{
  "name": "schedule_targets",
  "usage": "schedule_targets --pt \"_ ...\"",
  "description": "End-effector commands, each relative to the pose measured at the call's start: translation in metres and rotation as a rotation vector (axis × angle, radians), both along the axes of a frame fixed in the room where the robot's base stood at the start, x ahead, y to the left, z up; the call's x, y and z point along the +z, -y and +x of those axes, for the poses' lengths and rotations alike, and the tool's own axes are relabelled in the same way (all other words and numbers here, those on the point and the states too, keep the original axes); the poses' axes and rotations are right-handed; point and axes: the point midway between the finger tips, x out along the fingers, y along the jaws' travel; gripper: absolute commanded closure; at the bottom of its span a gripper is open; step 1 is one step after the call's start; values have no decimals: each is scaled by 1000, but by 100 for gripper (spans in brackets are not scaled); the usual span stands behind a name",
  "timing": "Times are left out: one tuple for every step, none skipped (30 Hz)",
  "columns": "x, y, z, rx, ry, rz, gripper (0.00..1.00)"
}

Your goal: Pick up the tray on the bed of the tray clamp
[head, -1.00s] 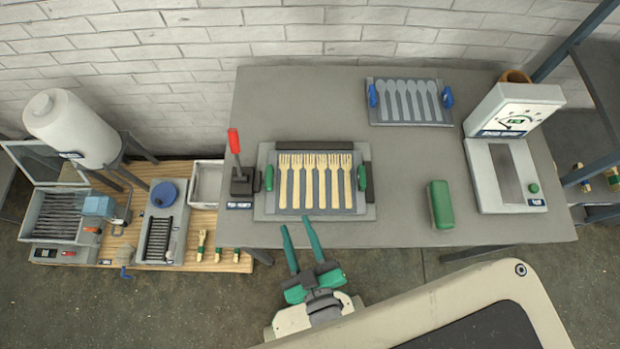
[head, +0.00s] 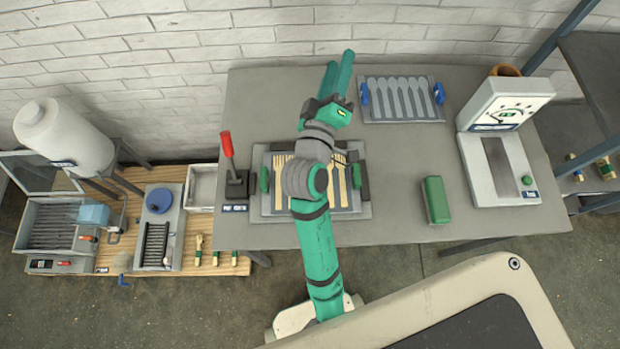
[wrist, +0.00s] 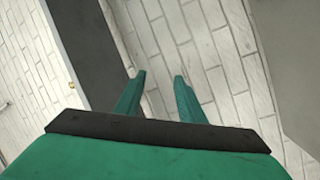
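The tray (head: 264,181) lies on the grey bed of the tray clamp (head: 365,212) in the head view, with green handles at its left and right ends. It holds several wooden forks (head: 279,170). My arm hides its middle. The clamp's red lever (head: 227,145) stands nearly upright at the left of the bed. My gripper (head: 339,57) is beyond the tray toward the wall, empty, its two green fingers apart. In the wrist view my gripper (wrist: 159,75) is open, with only wall and grey surfaces behind it.
A second tray with blue handles (head: 400,122) and grey spoon shapes lies at the back right of the table. A green block (head: 436,200) and a white dial device (head: 500,165) stand on the right. The table (head: 395,185) is bare between the clamp and the block.

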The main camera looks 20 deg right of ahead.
Motion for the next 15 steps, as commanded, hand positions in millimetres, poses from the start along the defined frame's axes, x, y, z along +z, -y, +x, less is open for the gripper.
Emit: schedule_targets --pt "13 7 4 -47 14 14 64" --pt "19 12 5 -76 15 23 64" --pt "25 19 5 -116 14 37 64" --pt "29 24 5 -146 13 50 64" --pt "33 28 4 -173 12 64 64" --pt "37 34 3 -212 8 85 64" --pt "39 38 2 -240 5 103 64" --pt "41 41 1 -267 -1 123 64" --pt "42 46 -2 -303 -8 152 64" --pt "43 48 -3 -328 -15 176 64" --pt "42 51 -5 -352 -23 200 64" --pt "41 53 -8 -385 -36 235 64" --pt "39 54 -10 -407 -48 262 64" --pt "36 55 -12 -430 -60 292 64" --pt "32 56 -15 -457 -78 333 64"
